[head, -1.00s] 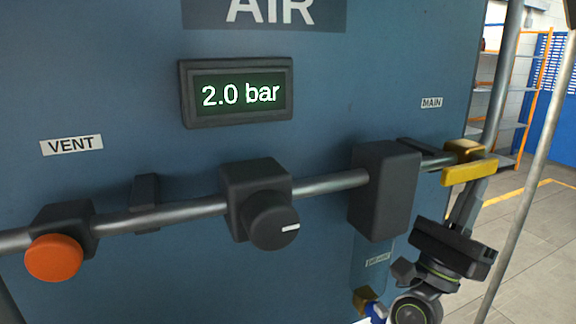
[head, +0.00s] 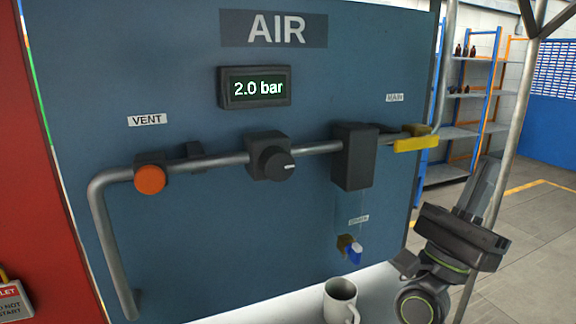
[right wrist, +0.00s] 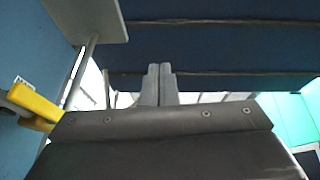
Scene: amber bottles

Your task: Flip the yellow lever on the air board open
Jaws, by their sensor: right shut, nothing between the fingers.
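The air board (head: 230,200) is a blue panel headed AIR, with a display (head: 254,87) reading 2.0 bar. The yellow lever (head: 416,144) sits at the right end of its grey pipe, below the MAIN label, its bar roughly level in the head view. My right gripper (head: 490,168) is to the right of the lever and lower in the picture, apart from it. In the right wrist view its fingers (right wrist: 158,85) are together and empty, and a yellow part of the lever (right wrist: 35,103) shows at the left edge. My left gripper is not in view.
The pipe carries an orange vent button (head: 150,179), a black knob (head: 272,160) and a black box (head: 354,157). A small blue-handled valve (head: 354,254) is below. A white mug (head: 341,302) stands at the bottom. Shelves (head: 460,90) and open floor lie at right.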

